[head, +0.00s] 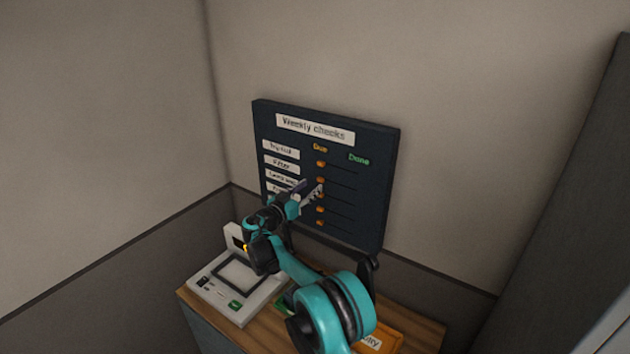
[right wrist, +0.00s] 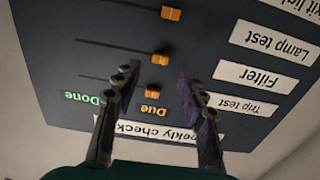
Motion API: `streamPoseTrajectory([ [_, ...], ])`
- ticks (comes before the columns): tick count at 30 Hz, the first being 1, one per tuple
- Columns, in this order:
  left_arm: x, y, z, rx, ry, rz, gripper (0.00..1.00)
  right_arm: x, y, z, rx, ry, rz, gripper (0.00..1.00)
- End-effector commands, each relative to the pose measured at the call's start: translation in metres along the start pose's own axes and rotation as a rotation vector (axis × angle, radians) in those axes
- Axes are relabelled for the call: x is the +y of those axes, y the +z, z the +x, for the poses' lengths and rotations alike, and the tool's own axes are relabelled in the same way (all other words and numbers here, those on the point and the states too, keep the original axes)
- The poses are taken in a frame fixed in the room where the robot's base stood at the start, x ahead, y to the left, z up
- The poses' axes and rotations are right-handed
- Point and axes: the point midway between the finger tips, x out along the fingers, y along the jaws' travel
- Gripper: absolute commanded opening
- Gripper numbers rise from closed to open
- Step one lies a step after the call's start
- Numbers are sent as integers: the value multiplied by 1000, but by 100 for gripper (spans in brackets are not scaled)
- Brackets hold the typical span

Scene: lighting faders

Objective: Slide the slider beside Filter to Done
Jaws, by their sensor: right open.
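The dark "Weekly checks" board (head: 347,213) hangs on the wall, with Due on the left and Done on the right. The Filter label (head: 281,164) is in the second row; it reads upside down in the right wrist view (right wrist: 262,77). Its orange slider (head: 320,180) stands at the Due end of its track; it also shows in the right wrist view (right wrist: 163,59). My right gripper (head: 310,187) is in front of the board near this slider. In the right wrist view the fingers (right wrist: 157,75) are apart and empty, with the upper sliders beyond the gap. My left gripper is not seen.
Other orange sliders sit above and below, such as the Trip test one (right wrist: 159,87) and the Lamp test one (right wrist: 171,13), all at the Due end. A wooden desk (head: 415,329) below holds a white device (head: 222,290) and an orange sign. The board's right side is clear.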

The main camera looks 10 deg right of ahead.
Motion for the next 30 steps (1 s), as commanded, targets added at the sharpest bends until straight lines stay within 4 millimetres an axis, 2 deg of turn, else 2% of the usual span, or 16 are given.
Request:
streamPoseTrajectory([
  [3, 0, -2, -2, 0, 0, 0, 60, 1, 0, 21, -1, 3, -1, 41],
  [9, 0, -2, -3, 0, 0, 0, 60, 0, 0, 42, -1, 1, -1, 41],
  [18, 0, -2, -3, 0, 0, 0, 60, 0, 0, 46, -2, 0, -1, 41],
  [19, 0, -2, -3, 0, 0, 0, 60, 0, 0, 46, -2, 0, -1, 39],
  [23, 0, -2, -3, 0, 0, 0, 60, 0, 0, 45, -2, 0, -1, 4],
  [24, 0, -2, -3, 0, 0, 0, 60, 0, 0, 45, -2, 0, -1, 0],
  [30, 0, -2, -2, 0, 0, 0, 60, 3, 0, 48, -1, 1, -1, 0],
])
